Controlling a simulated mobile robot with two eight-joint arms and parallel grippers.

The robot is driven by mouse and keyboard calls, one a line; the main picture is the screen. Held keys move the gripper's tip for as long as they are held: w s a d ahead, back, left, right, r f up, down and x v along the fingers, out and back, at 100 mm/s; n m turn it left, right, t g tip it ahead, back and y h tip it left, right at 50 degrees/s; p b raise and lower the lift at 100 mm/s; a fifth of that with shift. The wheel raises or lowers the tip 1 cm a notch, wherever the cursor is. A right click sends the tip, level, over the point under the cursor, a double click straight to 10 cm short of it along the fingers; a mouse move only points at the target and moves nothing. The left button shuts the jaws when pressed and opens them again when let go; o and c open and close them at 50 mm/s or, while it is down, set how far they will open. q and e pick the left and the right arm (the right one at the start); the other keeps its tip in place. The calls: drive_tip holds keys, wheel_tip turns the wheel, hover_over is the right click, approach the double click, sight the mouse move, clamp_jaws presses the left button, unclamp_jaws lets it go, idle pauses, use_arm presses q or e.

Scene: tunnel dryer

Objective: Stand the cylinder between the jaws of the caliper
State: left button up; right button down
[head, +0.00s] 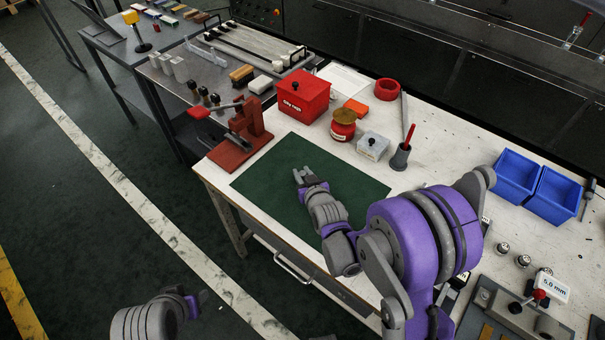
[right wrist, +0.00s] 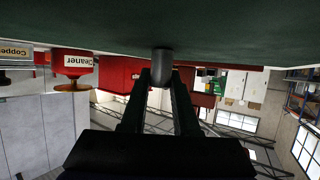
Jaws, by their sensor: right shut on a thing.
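My right gripper (head: 301,174) is low over the green mat (head: 265,185) in the head view. In the right wrist view its fingers (right wrist: 161,78) are shut on a dark grey cylinder (right wrist: 162,62). The cylinder's end is at or very near the mat surface; I cannot tell whether it touches. A grey device with a red knob and a "5.0 mm" sign (head: 553,289), seemingly the caliper, is at the lower right of the head view; its jaws are not clear. My left gripper (head: 202,298) is over the floor at lower left, its opening unclear.
Several small metal cylinders (head: 523,261) stand on the bench near the device. Blue bins (head: 515,174) are at the right. A red box (head: 303,96), a cleaner jar (head: 344,124), a grey box (head: 373,146) and a tool cup (head: 400,157) stand behind the mat. A red press (head: 241,141) is at left.

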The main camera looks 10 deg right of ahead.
drive_tip(key=shift+f, duration=0.15)
drive_tip(key=c, duration=0.7)
unclamp_jaws()
drive_tip(key=shift+o, duration=0.2)
